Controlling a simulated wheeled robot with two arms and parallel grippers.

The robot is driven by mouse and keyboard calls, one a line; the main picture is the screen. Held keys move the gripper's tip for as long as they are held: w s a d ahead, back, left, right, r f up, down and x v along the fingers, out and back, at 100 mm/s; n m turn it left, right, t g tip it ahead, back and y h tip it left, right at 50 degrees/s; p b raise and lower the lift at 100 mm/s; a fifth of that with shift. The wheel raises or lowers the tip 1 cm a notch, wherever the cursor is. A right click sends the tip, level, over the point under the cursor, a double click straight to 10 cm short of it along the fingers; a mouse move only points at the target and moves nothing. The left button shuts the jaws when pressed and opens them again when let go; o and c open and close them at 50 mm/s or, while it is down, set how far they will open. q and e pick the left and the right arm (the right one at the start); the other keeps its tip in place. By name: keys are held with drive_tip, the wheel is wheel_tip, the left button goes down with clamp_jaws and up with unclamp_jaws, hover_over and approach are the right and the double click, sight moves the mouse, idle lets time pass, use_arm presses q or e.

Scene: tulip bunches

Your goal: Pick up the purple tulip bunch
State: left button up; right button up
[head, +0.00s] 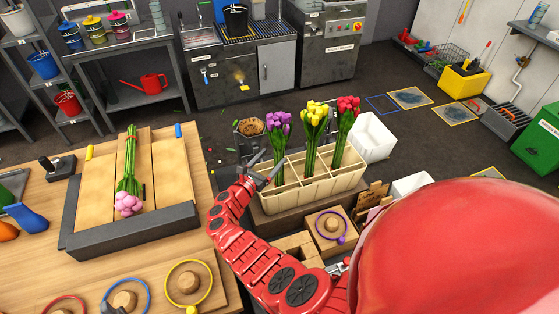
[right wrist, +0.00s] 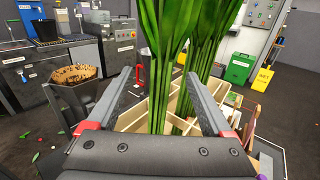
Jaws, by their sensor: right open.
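The purple tulip bunch (head: 278,128) stands upright in the left part of a cream divided crate (head: 318,192) in the head view. My right gripper (head: 266,172) is open beside the lower stems, at the crate's left end. In the right wrist view, green stems (right wrist: 158,100) show between the two open fingers of my right gripper (right wrist: 165,73). The fingers are apart, and I cannot tell whether either touches the stems. The blossoms are out of the wrist view. My left gripper is not in view.
Yellow tulips (head: 316,120) and red tulips (head: 346,112) stand in the crate to the right. A pink tulip bunch (head: 129,180) lies on a wooden board at left. A dark hopper-like container (head: 250,130) is behind the crate. A ring peg board (head: 333,228) sits in front.

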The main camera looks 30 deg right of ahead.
sight(276, 155)
drive_tip(key=x, duration=0.5)
drive_tip(key=shift+s+d+b, duration=0.15)
drive_tip(key=shift+s+b, duration=0.1)
drive_tip(key=shift+b, duration=0.15)
clamp_jaws()
